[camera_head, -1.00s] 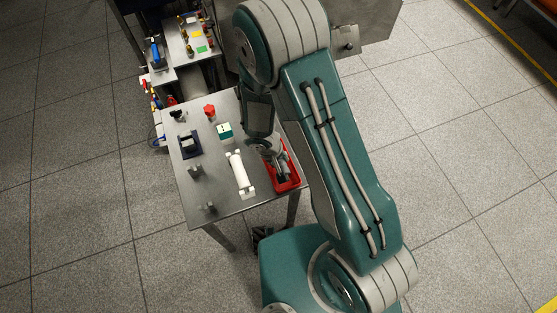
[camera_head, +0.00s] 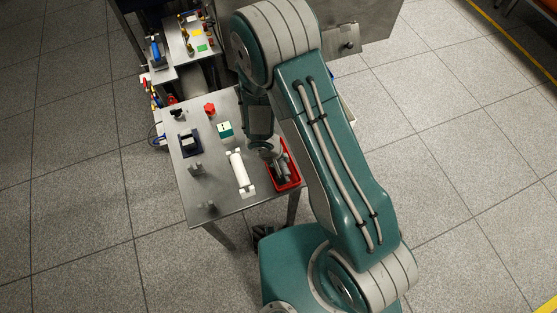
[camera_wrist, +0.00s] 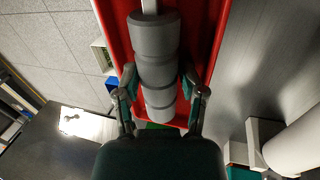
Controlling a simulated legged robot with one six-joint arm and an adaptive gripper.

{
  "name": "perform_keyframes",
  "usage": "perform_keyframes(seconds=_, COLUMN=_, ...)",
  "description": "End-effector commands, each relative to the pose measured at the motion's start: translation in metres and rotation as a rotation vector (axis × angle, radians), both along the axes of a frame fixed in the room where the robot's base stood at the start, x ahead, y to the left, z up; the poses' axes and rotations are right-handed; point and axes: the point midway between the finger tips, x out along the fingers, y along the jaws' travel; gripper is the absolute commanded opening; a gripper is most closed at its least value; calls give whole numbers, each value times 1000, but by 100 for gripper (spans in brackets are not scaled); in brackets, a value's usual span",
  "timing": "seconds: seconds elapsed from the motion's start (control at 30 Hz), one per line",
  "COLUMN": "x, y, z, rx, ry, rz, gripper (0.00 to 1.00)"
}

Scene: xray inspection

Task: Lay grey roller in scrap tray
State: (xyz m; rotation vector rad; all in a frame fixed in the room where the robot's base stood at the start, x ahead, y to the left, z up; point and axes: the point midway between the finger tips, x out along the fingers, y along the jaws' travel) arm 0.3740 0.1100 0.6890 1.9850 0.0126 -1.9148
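The grey roller (camera_wrist: 157,72) lies lengthwise within the walls of the red scrap tray (camera_wrist: 217,25) in the wrist view. It is a thick cylinder in segments with a thinner pale end. My gripper (camera_wrist: 158,80) has one finger on each side of the roller, with both fingertips against or very close to its sides. In the head view, my gripper (camera_head: 271,157) is at the red tray (camera_head: 296,180), partly hidden by my arm. The roller is small and dark there. I cannot tell how firmly it rests on the tray floor.
A white roller (camera_head: 238,170) lies on supports left of the tray. A dark blue holder (camera_head: 190,143), a green and white block (camera_head: 225,130) and a red knob (camera_head: 210,108) stand on the metal table (camera_head: 220,206).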

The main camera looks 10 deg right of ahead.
Motion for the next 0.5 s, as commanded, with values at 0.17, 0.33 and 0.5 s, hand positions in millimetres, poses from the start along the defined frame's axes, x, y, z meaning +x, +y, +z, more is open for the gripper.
perform_keyframes(seconds=0.17, x=0, y=0, z=0, rx=1, ry=1, rz=1, gripper=60)
perform_keyframes(seconds=0.33, x=0, y=0, z=0, rx=0, ry=0, rz=0, gripper=60)
perform_keyframes(seconds=0.5, x=0, y=1, z=13, rx=2, ry=-3, rz=0, gripper=60)
